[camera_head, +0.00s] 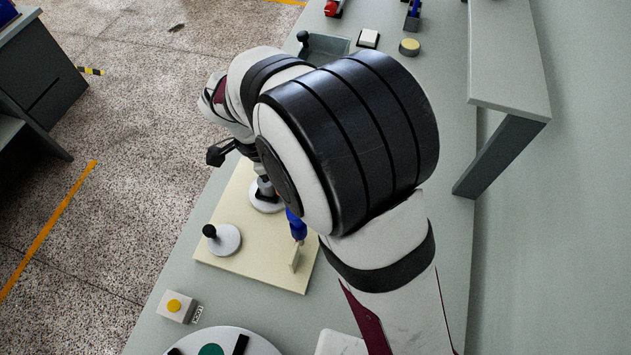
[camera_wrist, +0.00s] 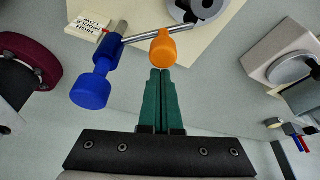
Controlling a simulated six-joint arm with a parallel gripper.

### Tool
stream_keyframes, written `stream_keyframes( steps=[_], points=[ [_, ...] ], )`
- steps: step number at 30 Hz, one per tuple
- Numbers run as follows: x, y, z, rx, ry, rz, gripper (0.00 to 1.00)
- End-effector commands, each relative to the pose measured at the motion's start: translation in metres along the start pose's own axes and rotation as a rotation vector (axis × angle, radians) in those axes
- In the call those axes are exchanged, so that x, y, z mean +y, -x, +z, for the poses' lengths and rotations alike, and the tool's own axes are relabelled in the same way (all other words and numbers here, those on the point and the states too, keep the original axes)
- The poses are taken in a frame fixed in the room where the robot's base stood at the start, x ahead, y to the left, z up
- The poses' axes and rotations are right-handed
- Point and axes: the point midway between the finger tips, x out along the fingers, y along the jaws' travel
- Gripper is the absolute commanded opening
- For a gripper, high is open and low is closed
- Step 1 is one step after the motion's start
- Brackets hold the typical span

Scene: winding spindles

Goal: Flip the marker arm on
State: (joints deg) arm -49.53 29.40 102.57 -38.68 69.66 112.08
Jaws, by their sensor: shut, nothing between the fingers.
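In the wrist view my gripper (camera_wrist: 163,73) has its green fingers shut with nothing between them. An orange knob (camera_wrist: 163,47) is just beyond the fingertips; I cannot tell whether they touch. The knob is on a thin metal rod (camera_wrist: 140,38), which looks like the marker arm. The rod runs from beside a blue knobbed post (camera_wrist: 92,88) toward a grey round spindle (camera_wrist: 205,8). In the head view the blue part (camera_head: 296,225) shows at the edge of the cream board (camera_head: 225,262). My arm hides the rod, orange knob and fingers there.
A small lettered sign (camera_wrist: 88,27) stands by the post. A white disc with a black knob (camera_head: 225,240) sits on the board. A yellow-button box (camera_head: 176,307) and a large round plate (camera_head: 240,338) are nearer. A raised shelf (camera_head: 508,60) stands at the right.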

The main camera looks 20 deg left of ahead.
Motion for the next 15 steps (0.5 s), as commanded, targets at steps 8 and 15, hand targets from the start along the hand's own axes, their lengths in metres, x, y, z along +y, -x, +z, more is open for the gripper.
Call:
stream_keyframes(
  steps=[8, 15],
  points=[
    [0.0, 0.018, -0.032, -0.001, -0.001, -0.005, 0.0],
    [0.0, 0.069, -0.032, 0.0, 0.0, -0.002, 0.0]
  ],
)
